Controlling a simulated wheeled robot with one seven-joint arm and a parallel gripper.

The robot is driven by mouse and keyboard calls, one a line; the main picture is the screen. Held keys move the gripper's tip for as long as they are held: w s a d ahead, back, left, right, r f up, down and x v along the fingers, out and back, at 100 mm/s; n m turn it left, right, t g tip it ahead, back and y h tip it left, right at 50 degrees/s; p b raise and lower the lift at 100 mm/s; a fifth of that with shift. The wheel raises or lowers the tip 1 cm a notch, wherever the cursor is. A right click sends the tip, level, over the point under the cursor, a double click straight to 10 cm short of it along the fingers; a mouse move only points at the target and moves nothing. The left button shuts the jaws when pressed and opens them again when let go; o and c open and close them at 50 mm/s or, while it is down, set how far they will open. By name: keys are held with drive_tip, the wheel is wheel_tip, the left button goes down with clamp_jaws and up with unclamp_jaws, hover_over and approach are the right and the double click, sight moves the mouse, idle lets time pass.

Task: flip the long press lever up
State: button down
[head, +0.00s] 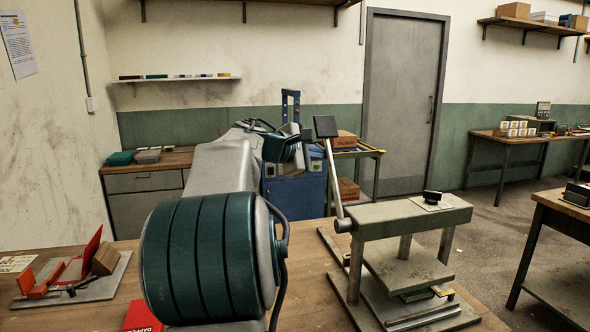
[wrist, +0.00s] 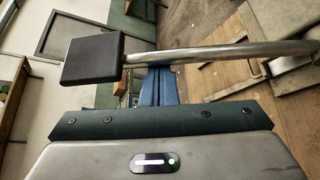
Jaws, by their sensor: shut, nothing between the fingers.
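The long press lever is a metal rod with a black pad (head: 326,127) at its end. In the head view it rises steeply from its pivot on the press (head: 410,213), leaning slightly left. In the wrist view the lever (wrist: 220,53) runs across the picture, with its black pad at upper left. My gripper (wrist: 160,72) shows there as blue fingers, shut and empty, reaching toward the rod just right of the pad. The rod crosses at the fingertips; I cannot tell whether they touch. In the head view my fingers are hard to make out beside the lever.
The press stands on the wooden bench (head: 300,290). A grey fixture with red parts (head: 75,275) lies at the left, and a red box (head: 142,316) sits at the front. A blue cart (head: 295,195) stands behind.

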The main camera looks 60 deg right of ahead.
drive_tip(key=shift+s+r, duration=0.15)
drive_tip(key=shift+r, duration=0.1)
idle(0.3)
drive_tip(key=w+a+b, duration=0.1)
drive_tip(key=w+a, duration=0.4)
drive_tip(key=a, duration=0.3)
drive_tip(key=shift+w+r, duration=0.15)
drive_tip(key=shift+w, duration=0.2)
idle(0.5)
